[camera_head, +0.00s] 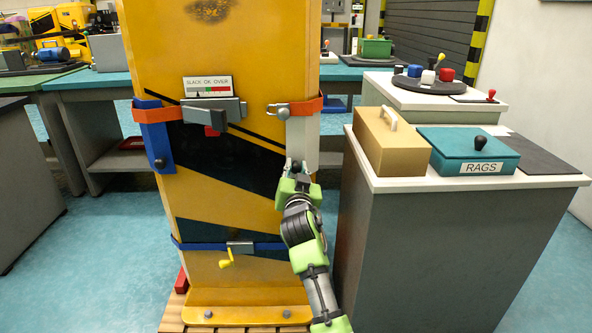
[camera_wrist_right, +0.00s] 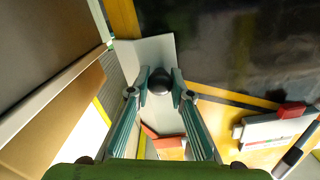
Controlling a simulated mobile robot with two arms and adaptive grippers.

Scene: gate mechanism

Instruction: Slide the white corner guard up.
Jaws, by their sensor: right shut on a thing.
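The white corner guard (camera_head: 304,138) sits upright on the right edge of the yellow machine (camera_head: 232,45), under an orange strap (camera_head: 275,108). It also shows in the right wrist view (camera_wrist_right: 145,52). My right gripper (camera_head: 297,168) is at the guard's lower end. In the wrist view its two fingers (camera_wrist_right: 161,85) are closed around the guard's round black knob (camera_wrist_right: 160,80), one finger on each side. A blue corner guard (camera_head: 158,145) with a black knob sits on the machine's left edge under the same strap. My left gripper is not in view.
A grey buckle (camera_head: 222,108) and a gauge labelled SLACK OK OVER (camera_head: 207,87) are on the machine's front. A blue strap (camera_head: 205,245) with a yellow crank (camera_head: 226,262) runs lower. A grey cabinet (camera_head: 430,245) stands close on the right, bearing a tan box (camera_head: 388,142) and a teal RAGS box (camera_head: 468,150).

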